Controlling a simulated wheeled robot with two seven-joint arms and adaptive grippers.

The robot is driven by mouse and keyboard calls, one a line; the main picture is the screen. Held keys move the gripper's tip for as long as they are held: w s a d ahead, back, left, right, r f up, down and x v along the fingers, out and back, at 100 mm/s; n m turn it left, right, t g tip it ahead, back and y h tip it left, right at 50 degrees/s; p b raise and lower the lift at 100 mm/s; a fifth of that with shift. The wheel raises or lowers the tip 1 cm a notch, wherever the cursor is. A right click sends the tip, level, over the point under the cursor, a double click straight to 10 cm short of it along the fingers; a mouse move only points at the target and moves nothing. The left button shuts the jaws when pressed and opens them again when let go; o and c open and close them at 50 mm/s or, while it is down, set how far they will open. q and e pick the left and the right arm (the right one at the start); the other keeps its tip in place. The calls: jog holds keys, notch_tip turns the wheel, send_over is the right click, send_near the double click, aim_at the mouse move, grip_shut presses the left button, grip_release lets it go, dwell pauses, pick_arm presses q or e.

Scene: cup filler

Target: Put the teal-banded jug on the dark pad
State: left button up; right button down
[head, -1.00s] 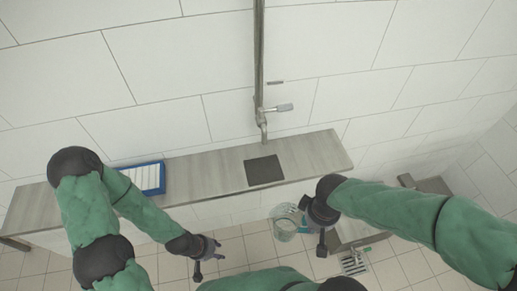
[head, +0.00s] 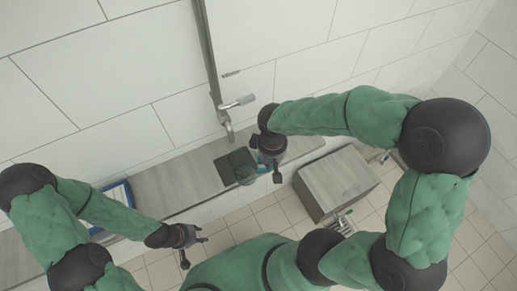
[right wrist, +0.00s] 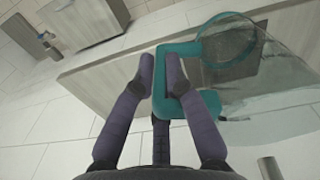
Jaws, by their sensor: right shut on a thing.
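The teal-banded jug (head: 244,167) is clear, with a teal rim and handle. In the head view it overlaps the right part of the dark pad (head: 222,168) on the counter. I cannot tell whether its base touches the pad. My right gripper (head: 270,170) is shut on the jug's handle, at the jug's right side. In the right wrist view the fingers (right wrist: 160,75) close around the teal handle (right wrist: 203,104), and the clear body (right wrist: 285,85) extends to the right. My left gripper (head: 190,240) is open and empty, in front of the counter.
A tap (head: 228,115) on the wall stands just behind the pad. A blue-edged tray (head: 120,192) lies on the counter to the left, partly behind my left arm. A grey wooden cabinet (head: 338,180) stands on the right. The counter between tray and pad is clear.

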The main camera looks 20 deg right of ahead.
jog(key=shift+w+a+f, duration=0.1)
jog(key=shift+w+f, duration=0.5)
jog(key=shift+w, duration=0.7)
jog(key=shift+w+f, duration=0.55)
jog(key=shift+w, duration=0.75)
jog(key=shift+w+a+f, duration=0.1)
jog(key=shift+w+f, duration=0.5)
jog(key=shift+w, duration=0.7)
jog(key=shift+b, duration=0.3)
jog(key=shift+f, duration=0.15)
jog(key=c, duration=1.3)
grip_release()
